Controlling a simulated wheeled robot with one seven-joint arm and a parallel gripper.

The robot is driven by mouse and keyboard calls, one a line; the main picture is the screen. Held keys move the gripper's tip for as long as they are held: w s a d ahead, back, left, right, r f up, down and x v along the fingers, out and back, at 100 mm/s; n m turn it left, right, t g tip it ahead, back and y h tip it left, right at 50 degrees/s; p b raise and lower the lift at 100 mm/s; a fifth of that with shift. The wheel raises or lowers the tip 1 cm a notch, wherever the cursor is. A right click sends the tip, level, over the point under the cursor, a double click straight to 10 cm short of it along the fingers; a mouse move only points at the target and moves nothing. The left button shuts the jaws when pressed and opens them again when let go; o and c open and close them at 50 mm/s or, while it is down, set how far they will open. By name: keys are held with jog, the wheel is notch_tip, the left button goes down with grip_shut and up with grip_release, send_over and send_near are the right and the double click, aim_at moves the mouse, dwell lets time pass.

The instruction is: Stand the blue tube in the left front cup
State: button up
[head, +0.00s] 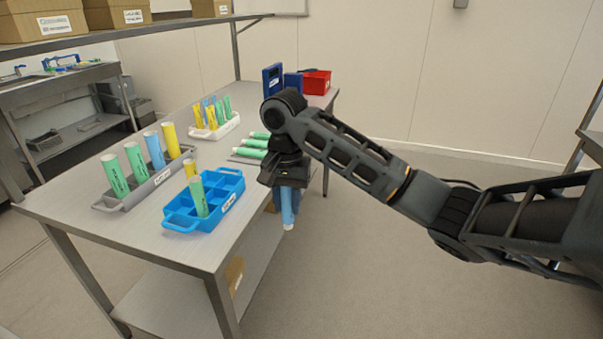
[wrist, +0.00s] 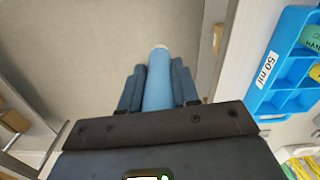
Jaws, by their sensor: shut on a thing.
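My gripper (head: 287,195) is shut on a blue tube (head: 288,213), which hangs with its white end down past the table's right edge. In the wrist view the tube (wrist: 157,80) sits between the two blue fingers of my gripper (wrist: 158,88). The blue tray (head: 228,207) with square cups stands on the table to the left of my gripper. A green tube (head: 199,198) stands in a cup at its near left, and a yellow tube (head: 190,168) is behind it. The tray also shows at the right of the wrist view (wrist: 268,83).
A grey rack (head: 135,198) left of the tray holds green, blue and yellow tubes. A white rack (head: 229,127) with tubes stands farther back. A red bin (head: 317,82) is at the far end.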

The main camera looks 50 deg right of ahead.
jog(key=a+f+n, duration=1.6)
jog(key=a+f, duration=0.3)
jog(key=a, duration=0.3)
jog(key=shift+w+a+f, duration=0.15)
jog(key=shift+a+f, duration=0.05)
jog(key=shift+f, duration=0.05)
jog(key=shift+a, duration=0.1)
